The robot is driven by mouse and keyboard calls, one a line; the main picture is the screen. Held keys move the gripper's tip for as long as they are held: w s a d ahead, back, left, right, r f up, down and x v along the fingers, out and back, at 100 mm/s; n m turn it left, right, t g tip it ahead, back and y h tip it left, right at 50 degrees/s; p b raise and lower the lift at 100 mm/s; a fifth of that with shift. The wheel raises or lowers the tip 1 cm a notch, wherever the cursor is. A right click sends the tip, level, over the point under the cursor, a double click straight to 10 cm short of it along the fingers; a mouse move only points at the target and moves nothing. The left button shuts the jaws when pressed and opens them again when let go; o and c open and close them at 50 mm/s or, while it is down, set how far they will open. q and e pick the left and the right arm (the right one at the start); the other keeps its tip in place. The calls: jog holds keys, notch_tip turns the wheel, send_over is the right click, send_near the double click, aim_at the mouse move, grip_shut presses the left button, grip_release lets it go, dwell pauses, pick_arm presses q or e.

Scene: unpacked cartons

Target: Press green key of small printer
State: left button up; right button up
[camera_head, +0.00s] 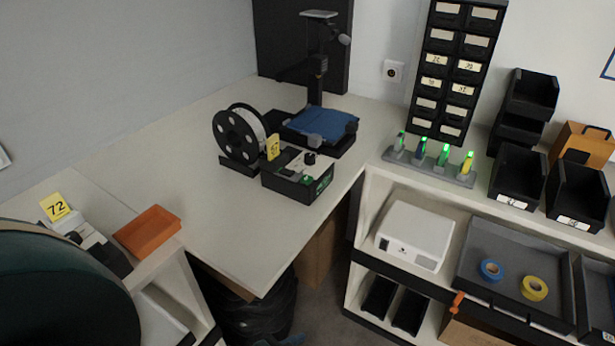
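A small black 3D printer stands on the white corner table, with a blue print bed (322,122) and a dark upright column (318,65). In front of it is a black control box (298,182) with a green key (306,178) on its sloping top and a dark knob (310,158). The box seems to belong to the printer. Small green marks show on its right side. Neither of my grippers is in view, and nothing touches the box.
A black filament spool (238,134) and yellow tag (273,147) stand beside the box. A rack with several green-lit items (432,165) is to the right. An orange tray (148,231) lies left. A large dark round shape fills the lower left. The table front is clear.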

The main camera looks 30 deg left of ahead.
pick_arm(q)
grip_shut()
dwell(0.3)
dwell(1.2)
